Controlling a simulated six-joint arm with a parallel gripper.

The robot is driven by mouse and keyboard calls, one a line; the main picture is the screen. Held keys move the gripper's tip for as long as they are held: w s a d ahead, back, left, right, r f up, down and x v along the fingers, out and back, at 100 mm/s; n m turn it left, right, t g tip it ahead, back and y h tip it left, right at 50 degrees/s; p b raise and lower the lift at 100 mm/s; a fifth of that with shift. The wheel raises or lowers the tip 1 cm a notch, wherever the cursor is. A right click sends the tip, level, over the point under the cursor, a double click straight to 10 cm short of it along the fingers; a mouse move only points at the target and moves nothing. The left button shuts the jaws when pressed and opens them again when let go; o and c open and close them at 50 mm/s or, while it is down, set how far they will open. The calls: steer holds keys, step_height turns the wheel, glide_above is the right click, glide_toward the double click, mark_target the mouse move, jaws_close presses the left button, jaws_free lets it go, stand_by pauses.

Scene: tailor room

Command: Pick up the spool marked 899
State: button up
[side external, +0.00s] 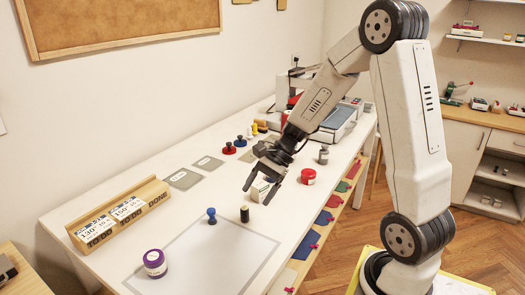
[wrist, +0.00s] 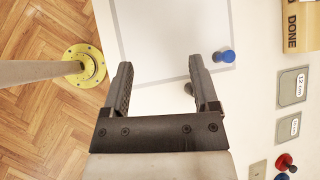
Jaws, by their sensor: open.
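My gripper (side external: 258,194) hangs over the white table, its jaws open and pointing down. It also shows in the wrist view (wrist: 160,72), with pale tabletop between the fingers. A purple spool (side external: 155,264) with a white label stands at the table's near left. A red spool (side external: 308,177) with a pale label stands to the right of my gripper. A small white labelled object (side external: 260,191) shows between or behind the fingers in the side view; I cannot tell which. I cannot read 899 on any of these.
A wooden card holder (side external: 120,215) lies at left. Grey pads (side external: 184,179) and a grey object (side external: 323,155) are farther back.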

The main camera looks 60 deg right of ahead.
steer(key=w+d+r+m+t+y, duration=0.1)
steer(key=w+d+m+t, duration=0.15)
steer(key=d+m, duration=0.25)
steer(key=w+d+m+t+y, duration=0.1)
steer(key=w+d+m+t, duration=0.1)
steer(key=d+m+t, duration=0.25)
glide_toward(241, 222)
steer(key=shift+w+a+r+n, duration=0.25)
steer(key=shift+w+a+r, duration=0.4)
steer(key=shift+w+r, duration=0.15)
steer(key=shift+x, duration=3.9)
jaws_close()
